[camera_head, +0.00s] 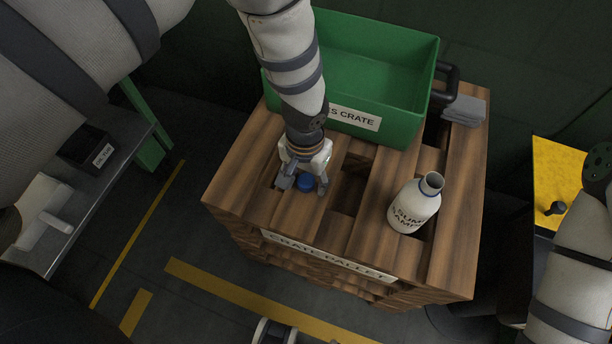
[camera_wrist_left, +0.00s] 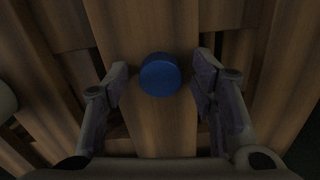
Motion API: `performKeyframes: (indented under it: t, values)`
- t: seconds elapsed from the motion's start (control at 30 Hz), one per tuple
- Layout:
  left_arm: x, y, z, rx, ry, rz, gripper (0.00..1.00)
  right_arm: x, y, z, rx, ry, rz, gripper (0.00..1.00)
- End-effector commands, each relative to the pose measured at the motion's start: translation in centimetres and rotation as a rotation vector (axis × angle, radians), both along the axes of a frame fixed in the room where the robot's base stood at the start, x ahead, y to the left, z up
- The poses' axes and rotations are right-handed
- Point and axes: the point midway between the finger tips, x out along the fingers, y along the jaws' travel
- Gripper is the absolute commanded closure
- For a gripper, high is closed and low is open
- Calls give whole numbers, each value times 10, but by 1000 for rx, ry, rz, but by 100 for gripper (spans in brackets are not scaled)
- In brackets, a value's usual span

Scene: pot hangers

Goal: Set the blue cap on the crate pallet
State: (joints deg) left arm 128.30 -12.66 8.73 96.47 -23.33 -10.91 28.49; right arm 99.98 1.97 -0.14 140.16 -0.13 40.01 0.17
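The blue cap (camera_head: 305,182) rests on a wooden slat of the crate pallet (camera_head: 240,181), near its front left part. My left gripper (camera_head: 306,187) is right over it, fingers pointing down. In the left wrist view the blue cap (camera_wrist_left: 160,75) sits between the two open fingers (camera_wrist_left: 160,88), with a gap on each side, so neither finger touches it. My right arm shows at the right edge of the head view; its gripper is not visible.
A green crate (camera_head: 405,115) stands at the back of the pallet. A white sample bottle (camera_head: 411,206) stands upright on the right slats. Dark gaps run between the slats. A yellow surface (camera_head: 556,175) is at the right.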

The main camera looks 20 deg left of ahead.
Motion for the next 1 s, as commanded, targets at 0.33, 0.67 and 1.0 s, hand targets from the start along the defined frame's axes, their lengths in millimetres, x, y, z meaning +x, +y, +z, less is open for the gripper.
performKeyframes:
  t: [0.33, 0.67, 1.0]
  values:
    - [4, 0, 60, -1, -13, 1, 48, 13, 0, 14, 0, -41, -1, 18]
    - [1, 1, 122, -1, -4, 2, 48, 23, 0, 25, 0, -77, -3, 18]
    - [-99, 22, 45, -81, 136, 59, 48, 23, 0, 25, 0, -76, -3, 18]
